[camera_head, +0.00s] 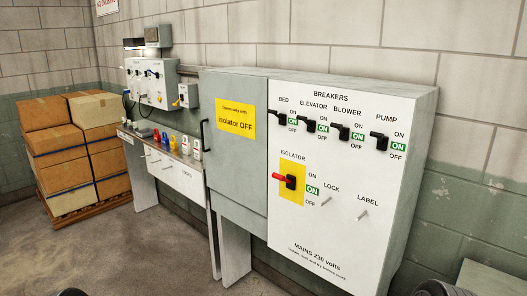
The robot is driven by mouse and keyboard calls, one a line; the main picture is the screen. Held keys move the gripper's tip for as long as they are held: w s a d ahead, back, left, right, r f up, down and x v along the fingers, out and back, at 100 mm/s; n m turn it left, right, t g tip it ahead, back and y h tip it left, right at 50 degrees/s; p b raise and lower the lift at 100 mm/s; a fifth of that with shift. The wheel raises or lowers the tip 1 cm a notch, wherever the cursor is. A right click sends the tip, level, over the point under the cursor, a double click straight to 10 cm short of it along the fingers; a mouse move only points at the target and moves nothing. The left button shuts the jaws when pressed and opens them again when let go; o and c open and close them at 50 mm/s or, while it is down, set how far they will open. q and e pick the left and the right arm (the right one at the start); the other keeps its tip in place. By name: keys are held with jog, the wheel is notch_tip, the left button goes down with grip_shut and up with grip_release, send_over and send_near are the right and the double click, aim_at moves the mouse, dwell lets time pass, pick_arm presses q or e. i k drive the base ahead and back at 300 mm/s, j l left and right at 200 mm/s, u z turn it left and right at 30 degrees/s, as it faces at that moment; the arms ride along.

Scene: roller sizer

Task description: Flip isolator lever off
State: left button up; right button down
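The isolator lever (281,178) has a red handle on a black hub. It sits on a yellow plate (292,193) at the lower left of the white breaker panel (335,225). The red handle points left, and a green ON marker shows beside it, between the printed ON and OFF. Four black breaker levers, BED (281,118), ELEVATOR, BLOWER and PUMP (379,141), line the top, each with a green ON marker. Neither gripper shows in the head view. Nothing touches the isolator lever.
A grey cabinet door (229,150) with a yellow "isolator OFF" sign (234,119) adjoins the panel's left side. LOCK and LABEL pegs (362,215) stick out right of the lever. A bench with colored locks (165,140) and stacked boxes (70,150) stand further left.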

aim_at(277, 176)
jog(key=i+j+z, duration=0.1)
jog(key=i+j, duration=0.85)
jog(key=i+j+z, duration=0.15)
jog(key=i+j, duration=0.8)
